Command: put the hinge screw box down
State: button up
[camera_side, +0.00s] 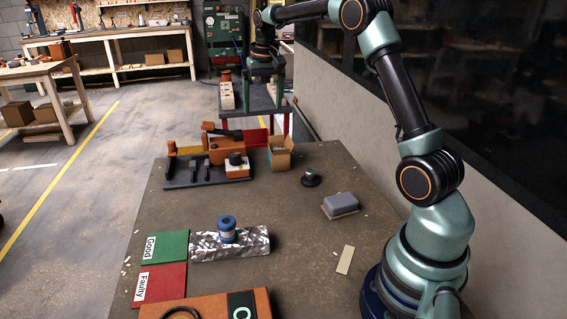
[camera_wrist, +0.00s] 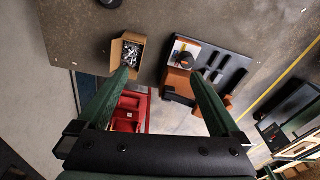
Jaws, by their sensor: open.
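The hinge screw box (camera_side: 281,160) is an open cardboard box standing upright at the far edge of the brown table. In the wrist view the box (camera_wrist: 117,48) shows from above, filled with small metal screws. My gripper (camera_side: 264,106) is open and empty, high up beyond the far edge of the table. In the wrist view its two green fingers (camera_wrist: 159,74) are spread wide. The left fingertip overlaps the box's lower edge in the picture, and the box is not between the fingers.
An orange fixture on a dark base (camera_side: 207,170) stands left of the box. A dark round knob (camera_side: 311,178) and a grey block (camera_side: 341,205) are to its right. A blue spool (camera_side: 227,229) stands on a foil-like plate, beside green Good (camera_side: 166,247) and red Faulty (camera_side: 161,284) mats.

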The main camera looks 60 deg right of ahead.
jog(key=s+a+r+n+t, duration=0.1)
jog(key=s+a+r+n, duration=0.1)
jog(key=s+a+r, duration=0.3)
jog(key=s+a+r+n+t, duration=0.1)
jog(key=s+a+r, duration=0.15)
jog(key=a, duration=0.45)
jog(key=s+a+f+n+t, duration=0.2)
jog(key=s+a+f, duration=0.3)
jog(key=s+a, duration=0.4)
jog(key=s+n, duration=0.1)
jog(key=s, duration=0.2)
jog(key=shift+s+n+y, duration=0.3)
jog(key=shift+n, duration=0.1)
